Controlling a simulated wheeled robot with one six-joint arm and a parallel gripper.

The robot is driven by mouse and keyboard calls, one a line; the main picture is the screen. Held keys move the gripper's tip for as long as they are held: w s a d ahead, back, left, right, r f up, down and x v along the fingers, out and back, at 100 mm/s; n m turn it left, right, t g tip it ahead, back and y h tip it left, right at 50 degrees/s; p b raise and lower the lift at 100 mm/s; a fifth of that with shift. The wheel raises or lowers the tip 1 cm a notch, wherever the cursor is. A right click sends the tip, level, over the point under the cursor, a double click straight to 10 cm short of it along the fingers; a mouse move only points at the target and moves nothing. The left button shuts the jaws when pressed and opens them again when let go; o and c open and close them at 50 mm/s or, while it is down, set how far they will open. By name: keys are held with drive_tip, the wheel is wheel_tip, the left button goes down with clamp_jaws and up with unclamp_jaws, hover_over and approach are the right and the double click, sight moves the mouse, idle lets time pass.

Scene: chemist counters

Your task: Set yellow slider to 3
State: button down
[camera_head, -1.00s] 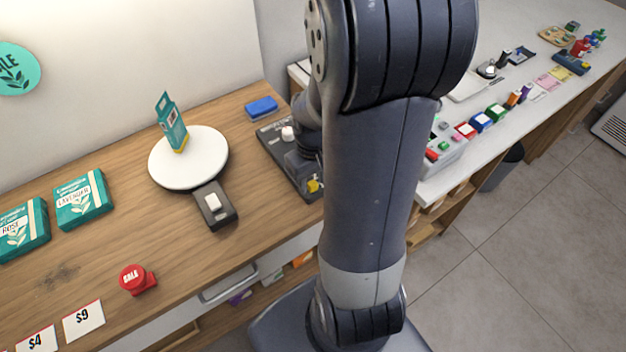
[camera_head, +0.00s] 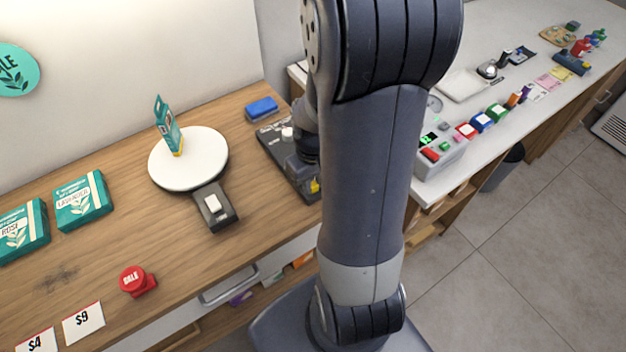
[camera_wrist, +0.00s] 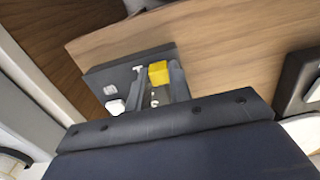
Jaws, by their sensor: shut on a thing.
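The dark slider panel (camera_head: 272,146) lies near the right end of the wooden counter, partly hidden by my arm. Its yellow slider knob (camera_head: 315,186) shows at the panel's near end. In the wrist view the yellow knob (camera_wrist: 158,73) sits between the fingers of my gripper (camera_wrist: 161,86), which is shut on it. A white knob (camera_wrist: 115,106) stands on the same panel (camera_wrist: 105,80) to the left, clear of the fingers; it also shows in the head view (camera_head: 287,133). The scale marks by the yellow slider are too small to read.
A white turntable (camera_head: 205,165) with an upright teal box (camera_head: 168,126) stands left of the panel. A blue block (camera_head: 262,107) lies behind the panel. A grey device with coloured buttons (camera_head: 440,155) is on the white counter at right.

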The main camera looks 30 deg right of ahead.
idle(0.3)
drive_tip(key=w, duration=0.6)
drive_tip(key=shift+a, duration=0.15)
drive_tip(key=c, duration=1.3)
unclamp_jaws()
wheel_tip(320, 180, up, 11)
drive_tip(key=shift+f+b, duration=0.1)
drive_tip(key=shift+b, duration=0.25)
